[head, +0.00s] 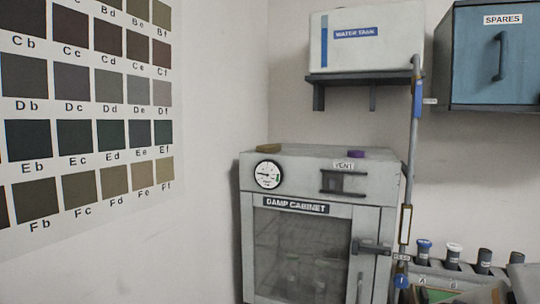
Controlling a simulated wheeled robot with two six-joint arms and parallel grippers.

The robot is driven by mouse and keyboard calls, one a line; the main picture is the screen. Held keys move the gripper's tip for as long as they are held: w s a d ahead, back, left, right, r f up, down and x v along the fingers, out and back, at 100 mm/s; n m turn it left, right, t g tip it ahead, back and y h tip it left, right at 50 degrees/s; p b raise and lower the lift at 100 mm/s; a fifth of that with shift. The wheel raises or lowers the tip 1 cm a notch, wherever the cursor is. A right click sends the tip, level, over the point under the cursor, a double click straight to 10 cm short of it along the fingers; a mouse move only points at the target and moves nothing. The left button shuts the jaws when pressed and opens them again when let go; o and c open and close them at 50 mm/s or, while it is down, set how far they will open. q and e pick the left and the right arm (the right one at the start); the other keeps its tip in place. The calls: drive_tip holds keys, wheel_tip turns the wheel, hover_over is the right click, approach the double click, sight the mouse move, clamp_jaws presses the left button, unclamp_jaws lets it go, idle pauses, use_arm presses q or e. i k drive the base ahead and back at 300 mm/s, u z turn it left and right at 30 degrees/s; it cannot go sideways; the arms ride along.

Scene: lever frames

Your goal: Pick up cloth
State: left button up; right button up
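I cannot make out a cloth for certain in the head view. A small flat brownish item (269,149) and a small purple item (356,154) lie on top of the grey damp cabinet (380,178); both are too small to tell what they are. A flat green patch (440,296) shows at the bottom edge on the right, partly cut off. Neither of my grippers is in view.
The cabinet has a gauge (267,175), a vent (343,182) and a closed glass door with a handle (371,247). A vertical pipe (411,150) runs beside it below a shelved water tank (368,38). Capped tubes (453,254) stand right. A spares cupboard (500,55) hangs above.

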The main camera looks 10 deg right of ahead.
sight(268, 147)
drive_tip(key=z, duration=1.15)
drive_tip(key=i, duration=1.15)
drive_tip(key=u, duration=2)
